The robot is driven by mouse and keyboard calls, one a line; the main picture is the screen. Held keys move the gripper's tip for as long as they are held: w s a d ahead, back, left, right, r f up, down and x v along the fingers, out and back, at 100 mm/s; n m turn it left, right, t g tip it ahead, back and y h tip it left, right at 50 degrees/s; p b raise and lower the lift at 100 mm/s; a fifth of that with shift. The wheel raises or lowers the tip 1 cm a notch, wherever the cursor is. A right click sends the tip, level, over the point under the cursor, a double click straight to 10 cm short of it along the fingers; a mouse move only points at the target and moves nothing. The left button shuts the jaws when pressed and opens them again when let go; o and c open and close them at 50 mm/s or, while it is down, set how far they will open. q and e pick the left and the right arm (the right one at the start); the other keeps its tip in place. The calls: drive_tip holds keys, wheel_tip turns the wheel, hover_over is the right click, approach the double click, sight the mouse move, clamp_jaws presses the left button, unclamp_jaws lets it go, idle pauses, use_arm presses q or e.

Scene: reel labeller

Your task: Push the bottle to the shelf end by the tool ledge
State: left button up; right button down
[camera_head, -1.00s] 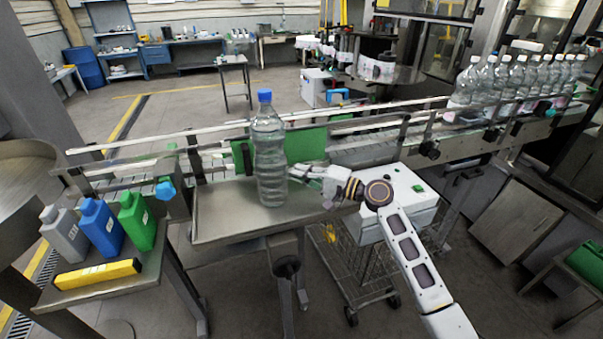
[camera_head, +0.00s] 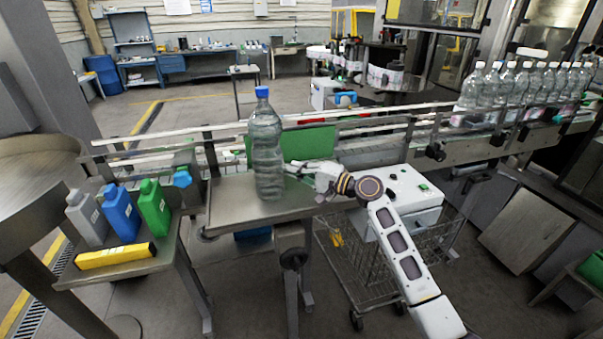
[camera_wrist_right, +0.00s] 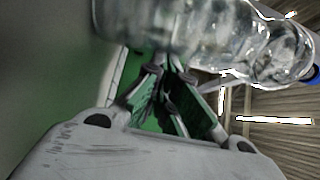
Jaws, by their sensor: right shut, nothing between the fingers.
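A clear plastic bottle (camera_head: 266,150) with a blue cap stands upright on the metal shelf (camera_head: 228,213) in front of the conveyor, left of the shelf's middle. My right gripper (camera_head: 290,168) is shut and empty at the bottle's right side, low on its body. In the right wrist view the bottle (camera_wrist_right: 215,30) lies across the top, right at my fingertips (camera_wrist_right: 165,70); they look to be touching it, but the exact contact is hard to see. My left gripper is not in view.
A side table (camera_head: 80,284) at the left holds grey, blue and green (camera_head: 154,208) jugs and a yellow bar (camera_head: 115,256). A blue knob (camera_head: 182,178) sits by the shelf's left end. Several bottles (camera_head: 520,85) stand on the conveyor at right. The shelf left of the bottle is clear.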

sight(256, 178)
drive_tip(key=s+a, duration=0.1)
drive_tip(key=a, duration=0.3)
drive_tip(key=s+a+p, duration=0.1)
drive_tip(key=a, duration=0.3)
drive_tip(key=s+a, duration=0.2)
drive_tip(key=a, duration=0.2)
drive_tip(key=shift+a, duration=0.3)
drive_tip(key=shift+d, duration=0.2)
